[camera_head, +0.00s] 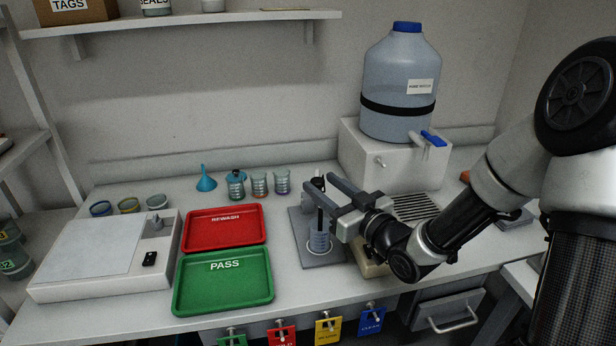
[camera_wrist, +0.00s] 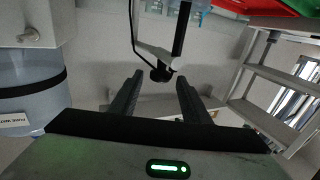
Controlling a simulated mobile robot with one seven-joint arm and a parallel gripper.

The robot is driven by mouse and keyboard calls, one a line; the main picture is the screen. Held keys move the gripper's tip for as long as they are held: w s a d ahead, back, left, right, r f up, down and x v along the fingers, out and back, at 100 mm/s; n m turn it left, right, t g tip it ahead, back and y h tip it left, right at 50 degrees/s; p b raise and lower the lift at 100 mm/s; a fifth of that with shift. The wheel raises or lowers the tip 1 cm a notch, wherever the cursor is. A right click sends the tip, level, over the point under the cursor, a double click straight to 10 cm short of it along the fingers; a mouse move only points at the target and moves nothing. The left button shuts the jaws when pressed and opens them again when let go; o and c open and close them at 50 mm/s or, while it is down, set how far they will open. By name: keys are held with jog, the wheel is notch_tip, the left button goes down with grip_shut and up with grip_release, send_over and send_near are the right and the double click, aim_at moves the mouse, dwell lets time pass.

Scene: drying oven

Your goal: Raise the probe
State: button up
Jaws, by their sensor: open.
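The probe stand (camera_head: 308,256) has a grey base on the bench, right of the red tray. A small glass vessel (camera_head: 319,244) stands on it. The probe (camera_head: 320,218) is a dark upright rod above the vessel, partly hidden by my fingers. In the wrist view the dark rod (camera_wrist: 181,30) hangs from a pale holder arm, with a dark knob (camera_wrist: 161,74) and a thin black cable. My gripper (camera_head: 319,184) is open, its fingers spread around the stand's top. In the wrist view my gripper (camera_wrist: 159,78) has the knob between its fingertips, apparently not gripped.
The water bottle (camera_head: 400,80) stands on a white block (camera_head: 365,155) behind my arm. Left are the red REWASH tray (camera_head: 225,240), green PASS tray (camera_head: 224,290) and white balance (camera_head: 90,255). Several small beakers (camera_head: 259,185) stand behind. Coloured tags (camera_head: 329,330) hang on the front edge.

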jog(key=x, duration=0.6)
jog(key=shift+w+a, duration=0.25)
jog(key=shift+w, duration=0.05)
grip_shut()
